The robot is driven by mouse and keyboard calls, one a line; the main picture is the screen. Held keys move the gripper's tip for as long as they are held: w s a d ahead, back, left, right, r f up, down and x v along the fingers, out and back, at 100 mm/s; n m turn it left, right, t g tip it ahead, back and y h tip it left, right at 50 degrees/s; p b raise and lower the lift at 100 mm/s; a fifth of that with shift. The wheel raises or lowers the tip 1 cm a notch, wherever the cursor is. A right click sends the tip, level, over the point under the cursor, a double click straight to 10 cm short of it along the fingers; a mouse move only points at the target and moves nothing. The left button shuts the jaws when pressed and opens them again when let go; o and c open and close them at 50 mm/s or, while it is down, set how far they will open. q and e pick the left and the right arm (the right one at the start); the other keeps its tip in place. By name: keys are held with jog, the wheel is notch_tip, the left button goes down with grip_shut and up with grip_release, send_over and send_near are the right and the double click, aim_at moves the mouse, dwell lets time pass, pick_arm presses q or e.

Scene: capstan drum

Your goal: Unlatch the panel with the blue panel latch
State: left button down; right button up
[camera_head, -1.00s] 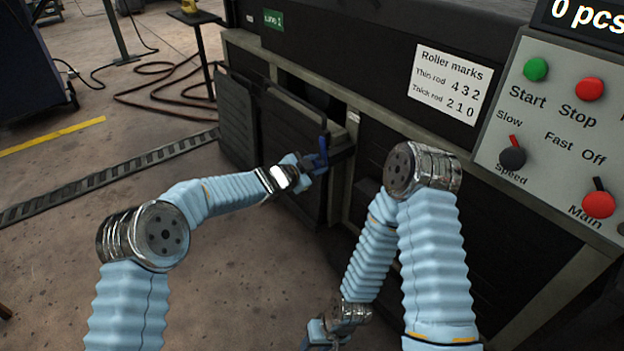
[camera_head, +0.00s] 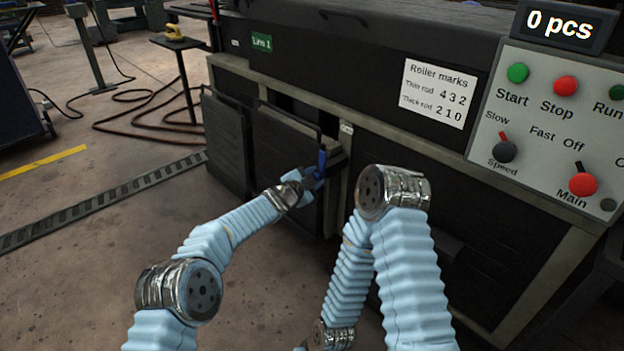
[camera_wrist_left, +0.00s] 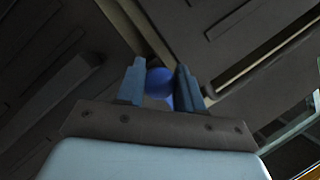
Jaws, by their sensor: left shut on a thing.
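The blue panel latch (camera_head: 321,163) sits near the right edge of a dark panel (camera_head: 279,148) on the machine front. The panel stands slightly out from the frame, with a dark gap above it. My left gripper (camera_head: 312,174) is at the latch. In the left wrist view its two fingers (camera_wrist_left: 160,84) are shut on the latch, whose round blue end (camera_wrist_left: 158,82) shows between them. My right arm reaches down at the middle of the head view; its gripper (camera_head: 302,348) is mostly cut off at the bottom edge.
A second dark panel (camera_head: 226,143) stands to the left. The control panel (camera_head: 545,128) with buttons and knobs is at the right, beside the roller marks sign (camera_head: 437,93). A small table (camera_head: 180,52) and hoses (camera_head: 125,122) lie behind left.

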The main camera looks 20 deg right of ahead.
pick_arm(q)
jog(key=c, duration=0.7)
grip_release()
jog(key=shift+s+d+r, duration=0.1)
jog(key=shift+c, duration=0.2)
jog(key=b+v, duration=0.2)
jog(key=v, duration=1.1)
jog(key=shift+s+a+b, duration=0.2)
jog(key=shift+a+b, duration=0.15)
jog(key=shift+a, duration=0.05)
